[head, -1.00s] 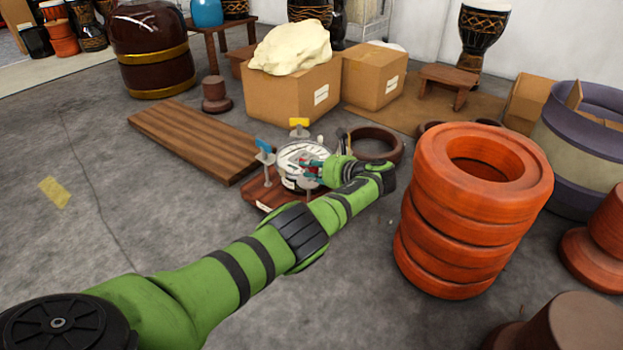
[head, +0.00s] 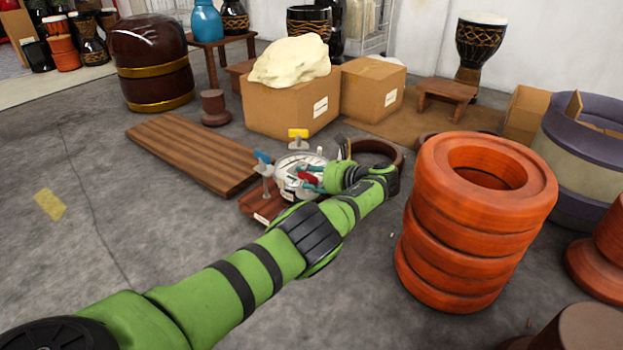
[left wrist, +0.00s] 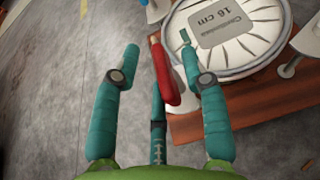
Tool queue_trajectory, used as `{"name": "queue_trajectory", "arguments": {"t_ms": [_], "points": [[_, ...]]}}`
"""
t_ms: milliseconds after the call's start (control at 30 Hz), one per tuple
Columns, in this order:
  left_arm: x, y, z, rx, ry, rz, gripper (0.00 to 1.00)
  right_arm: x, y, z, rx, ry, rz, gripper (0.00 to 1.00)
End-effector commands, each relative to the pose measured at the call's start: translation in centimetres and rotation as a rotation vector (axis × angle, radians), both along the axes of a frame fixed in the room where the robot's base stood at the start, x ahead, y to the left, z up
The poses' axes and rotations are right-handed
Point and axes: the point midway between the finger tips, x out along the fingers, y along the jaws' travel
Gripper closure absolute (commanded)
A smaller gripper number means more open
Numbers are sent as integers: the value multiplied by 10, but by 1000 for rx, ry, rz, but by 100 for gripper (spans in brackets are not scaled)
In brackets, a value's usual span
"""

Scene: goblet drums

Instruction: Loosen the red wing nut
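The red wing nut (left wrist: 168,75) shows in the left wrist view as a red piece beside the round white drum head (left wrist: 232,30). It also shows in the head view (head: 307,178), at the drum's near right side. My left gripper (left wrist: 158,48) has its teal fingers spread, with the red wing nut in the gap between them as seen from the wrist. I cannot tell whether any finger touches it. In the head view the left gripper (head: 312,184) is at the drum's near edge. A blue wing nut (head: 262,157) and a yellow wing nut (head: 298,134) stand around the drum. My right gripper is not seen.
The drum sits on a reddish wooden board (head: 262,208). A brown ring (head: 376,152) lies behind my wrist. A tall stack of orange rings (head: 470,220) stands close to the right. A wooden plank (head: 190,152) lies to the left.

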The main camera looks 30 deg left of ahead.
Motion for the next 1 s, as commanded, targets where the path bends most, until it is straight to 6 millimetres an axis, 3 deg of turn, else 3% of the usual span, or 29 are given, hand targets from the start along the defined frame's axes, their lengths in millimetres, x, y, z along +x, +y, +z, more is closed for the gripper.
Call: {"name": "queue_trajectory", "arguments": {"t_ms": [367, 567, 800, 1000], "points": [[-2, -7, -2, -5, 10, 1, 55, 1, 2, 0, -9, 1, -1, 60], [-5, -26, 5, -5, 8, 0, 55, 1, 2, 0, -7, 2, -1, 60], [-9, -61, 21, -4, 7, 0, 55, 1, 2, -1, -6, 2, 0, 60], [-11, -70, 25, -3, 8, 1, 55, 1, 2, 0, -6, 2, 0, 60]]}}
